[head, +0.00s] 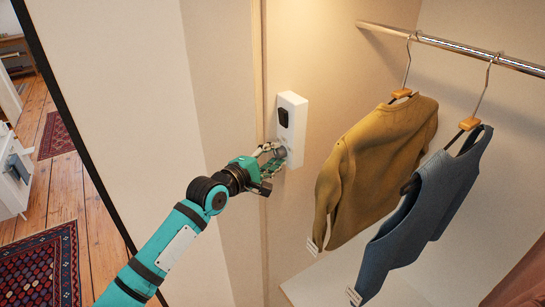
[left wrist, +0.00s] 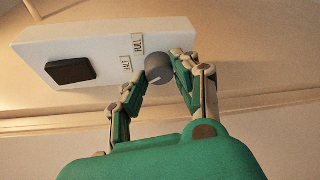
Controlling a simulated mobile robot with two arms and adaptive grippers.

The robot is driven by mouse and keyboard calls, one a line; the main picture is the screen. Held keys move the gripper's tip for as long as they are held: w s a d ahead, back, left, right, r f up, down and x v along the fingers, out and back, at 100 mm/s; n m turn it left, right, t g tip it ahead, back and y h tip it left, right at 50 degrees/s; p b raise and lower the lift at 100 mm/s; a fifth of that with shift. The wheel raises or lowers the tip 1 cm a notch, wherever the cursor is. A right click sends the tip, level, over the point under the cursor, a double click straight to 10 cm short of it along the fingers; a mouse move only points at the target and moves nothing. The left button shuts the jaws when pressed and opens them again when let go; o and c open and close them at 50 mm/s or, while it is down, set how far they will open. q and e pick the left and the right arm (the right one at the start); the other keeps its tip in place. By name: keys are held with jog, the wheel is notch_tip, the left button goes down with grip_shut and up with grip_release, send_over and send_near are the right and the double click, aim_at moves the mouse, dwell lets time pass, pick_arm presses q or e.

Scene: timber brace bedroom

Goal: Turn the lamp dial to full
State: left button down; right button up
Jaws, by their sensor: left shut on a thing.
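The lamp dial (left wrist: 161,68) is a small grey round knob with a pale line on it. It sits on a white wall box (head: 296,112), which also carries a dark square panel (head: 284,117). In the left wrist view the labels HALF (left wrist: 127,69) and FULL (left wrist: 138,44) stand next to the dial. My left gripper (head: 274,154) is at the lower end of the box. Its fingers are shut on the dial, one on each side, as the left wrist view (left wrist: 162,80) shows. My right gripper is in neither view.
A chrome rail (head: 460,45) at the upper right holds a mustard sweater (head: 375,165) and a blue vest (head: 425,210) on hangers, right of the box. A wall edge stands just left of the box. Patterned rugs (head: 40,270) lie on the wooden floor at far left.

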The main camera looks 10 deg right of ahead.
pick_arm(q)
jog(key=shift+f+m+b, duration=0.1)
jog(key=shift+m+b, duration=0.2)
jog(key=shift+m, duration=0.3)
jog(key=shift+t, duration=0.3)
jog(key=c, duration=1.3)
grip_release()
jog(key=shift+o, duration=0.2)
jog(key=v, duration=1.2)
